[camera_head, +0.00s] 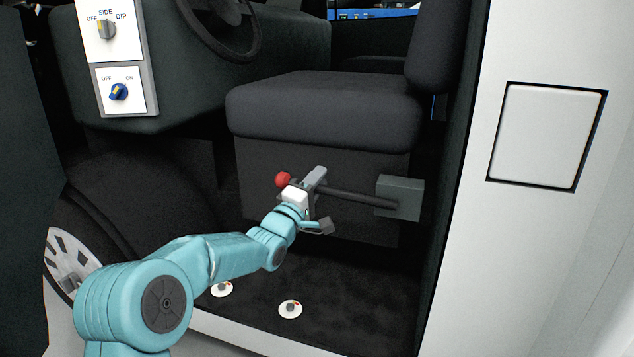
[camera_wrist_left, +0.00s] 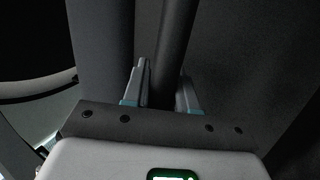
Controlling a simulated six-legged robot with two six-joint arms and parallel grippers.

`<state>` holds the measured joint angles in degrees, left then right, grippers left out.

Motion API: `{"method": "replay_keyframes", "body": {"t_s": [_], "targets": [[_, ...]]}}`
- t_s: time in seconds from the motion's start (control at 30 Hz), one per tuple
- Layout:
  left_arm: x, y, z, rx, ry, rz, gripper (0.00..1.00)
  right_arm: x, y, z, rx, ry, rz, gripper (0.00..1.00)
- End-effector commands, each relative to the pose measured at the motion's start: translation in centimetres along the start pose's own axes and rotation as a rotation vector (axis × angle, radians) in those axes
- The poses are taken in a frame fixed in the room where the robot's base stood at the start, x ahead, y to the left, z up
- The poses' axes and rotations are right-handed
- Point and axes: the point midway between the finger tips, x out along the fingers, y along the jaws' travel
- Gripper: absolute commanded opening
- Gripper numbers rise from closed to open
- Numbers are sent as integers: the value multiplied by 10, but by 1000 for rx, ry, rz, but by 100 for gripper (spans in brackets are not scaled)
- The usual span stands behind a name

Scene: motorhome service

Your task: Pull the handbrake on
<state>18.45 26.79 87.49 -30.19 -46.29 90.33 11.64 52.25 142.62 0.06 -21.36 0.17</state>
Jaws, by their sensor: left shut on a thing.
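The handbrake is a dark lever (camera_head: 352,195) that runs out from a grey-green box (camera_head: 400,197) at the base of the seat. It lies nearly level, and its red knob (camera_head: 282,180) shows just left of my gripper. My left gripper (camera_head: 316,188) is shut on the lever near the knob end. In the left wrist view the dark lever (camera_wrist_left: 176,45) passes between the two fingers (camera_wrist_left: 163,90). My right gripper is not in view.
The dark seat (camera_head: 325,105) is above the lever. A steering wheel (camera_head: 222,25) and a switch panel (camera_head: 115,55) are at upper left. A white body panel (camera_head: 545,135) is at right.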

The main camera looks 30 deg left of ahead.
Motion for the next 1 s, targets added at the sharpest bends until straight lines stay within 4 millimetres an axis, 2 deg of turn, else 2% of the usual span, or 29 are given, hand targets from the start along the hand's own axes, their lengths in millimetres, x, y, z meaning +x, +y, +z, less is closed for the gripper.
{"method": "replay_keyframes", "body": {"t_s": [0.37,0.8,1.0], "targets": [[5,18,-1,69,-21,-3,0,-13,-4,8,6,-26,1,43],[23,67,7,310,-99,-41,0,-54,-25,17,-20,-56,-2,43],[29,82,14,407,-130,-56,0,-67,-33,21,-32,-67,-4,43]]}}
